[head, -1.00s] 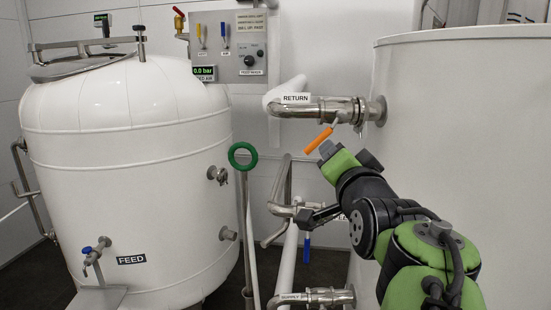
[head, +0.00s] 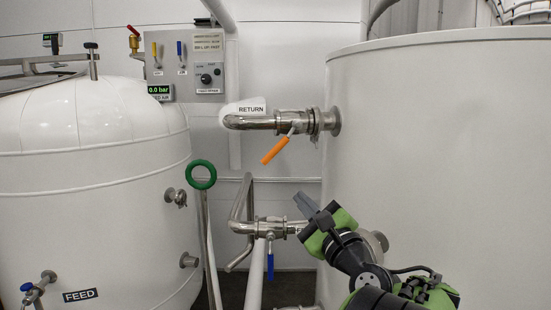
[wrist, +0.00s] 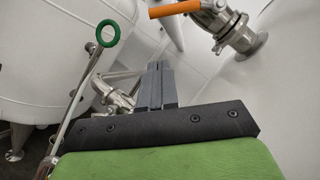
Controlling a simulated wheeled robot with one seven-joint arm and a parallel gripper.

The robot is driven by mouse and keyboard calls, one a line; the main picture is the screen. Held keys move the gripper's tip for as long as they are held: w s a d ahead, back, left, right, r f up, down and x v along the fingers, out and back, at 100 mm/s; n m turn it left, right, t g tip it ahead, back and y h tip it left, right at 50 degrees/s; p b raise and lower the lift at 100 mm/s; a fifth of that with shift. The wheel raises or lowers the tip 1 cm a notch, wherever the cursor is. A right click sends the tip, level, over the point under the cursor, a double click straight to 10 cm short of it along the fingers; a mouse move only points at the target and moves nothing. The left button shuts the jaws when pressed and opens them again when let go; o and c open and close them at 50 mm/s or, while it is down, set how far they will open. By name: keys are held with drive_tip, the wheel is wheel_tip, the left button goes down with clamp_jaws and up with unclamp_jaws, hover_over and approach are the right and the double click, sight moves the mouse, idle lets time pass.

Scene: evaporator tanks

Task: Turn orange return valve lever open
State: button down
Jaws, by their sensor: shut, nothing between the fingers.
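The orange return valve lever (head: 274,150) hangs from the valve on the steel pipe beside the RETURN label (head: 251,110), slanting down and to the left. In the wrist view the orange lever (wrist: 175,9) shows at the top edge, with its steel valve and pipe flange to the right. My gripper (head: 305,203) is below and to the right of the lever in the head view, apart from it. In the wrist view my gripper's fingers (wrist: 158,68) are together with nothing between them. Nothing hides the lever in the head view.
A lower pipe carries a valve with a blue lever (head: 270,262) hanging down, near my gripper. A green ring handle (head: 202,174) stands left of it. The white FEED tank (head: 90,190) fills the left and another big white tank (head: 430,130) the right. A control panel (head: 198,66) is on the wall.

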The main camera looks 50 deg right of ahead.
sight(281, 142)
drive_tip(key=w+d+r+p, duration=0.1)
drive_tip(key=w+r+p, duration=0.3)
drive_tip(key=w, duration=0.4)
drive_tip(key=shift+w+r+p, duration=0.2)
drive_tip(key=shift+w+p, duration=0.15)
drive_tip(key=shift+p, duration=0.5)
